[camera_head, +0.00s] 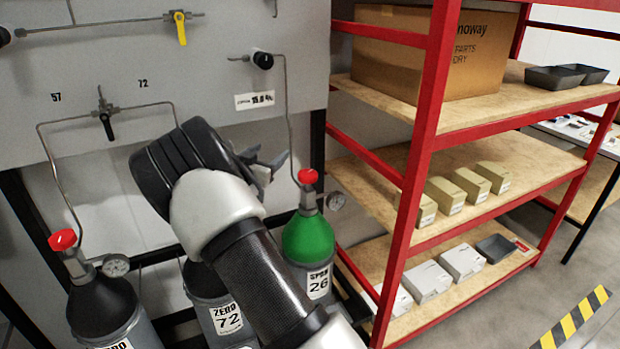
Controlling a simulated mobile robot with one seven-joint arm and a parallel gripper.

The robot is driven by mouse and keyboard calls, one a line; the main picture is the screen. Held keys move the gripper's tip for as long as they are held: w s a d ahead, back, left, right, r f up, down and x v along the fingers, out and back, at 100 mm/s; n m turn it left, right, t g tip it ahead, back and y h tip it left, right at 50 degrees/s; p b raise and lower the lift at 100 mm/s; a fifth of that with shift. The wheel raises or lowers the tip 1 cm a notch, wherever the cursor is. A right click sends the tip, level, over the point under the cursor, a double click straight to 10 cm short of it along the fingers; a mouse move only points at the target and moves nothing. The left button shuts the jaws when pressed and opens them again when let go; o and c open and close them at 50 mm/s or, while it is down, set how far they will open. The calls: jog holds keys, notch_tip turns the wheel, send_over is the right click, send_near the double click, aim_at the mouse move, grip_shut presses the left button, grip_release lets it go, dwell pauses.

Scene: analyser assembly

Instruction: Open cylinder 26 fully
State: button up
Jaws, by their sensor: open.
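Cylinder 26 (308,240) stands upright at the middle right, with a green shoulder, a grey body and a label reading 26. Its red valve knob (308,176) is on top, with a small round gauge (337,200) at the right of the valve. My gripper (270,165) is at the end of my arm, just left of and a little above the red knob in the picture. Its fingers are open and appear apart from the knob.
Cylinder 72 (228,318) stands left of cylinder 26, its top hidden by my arm. Another dark-topped cylinder (105,305) with a red knob is at far left. A grey panel (220,60) with tubing and valves rises behind. A red shelf rack (420,150) stands close at right.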

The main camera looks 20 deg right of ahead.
aim_at(308, 176)
jog(key=s+a+f+m+g+h, duration=0.2)
jog(key=s+f+m+g+h, duration=0.3)
jog(key=s, duration=0.5)
jog(key=shift+n+g, duration=0.3)
jog(key=shift+g, duration=0.4)
jog(key=x, duration=0.4)
jog(key=b+x, duration=0.1)
jog(key=x, duration=0.3)
jog(key=f+x, duration=0.1)
jog(key=x, duration=0.3)
jog(key=shift+s+d, duration=0.15)
jog(key=shift+s, duration=0.1)
jog(key=shift+c, duration=0.4)
jog(key=shift+f, duration=0.1)
jog(key=c, duration=1)
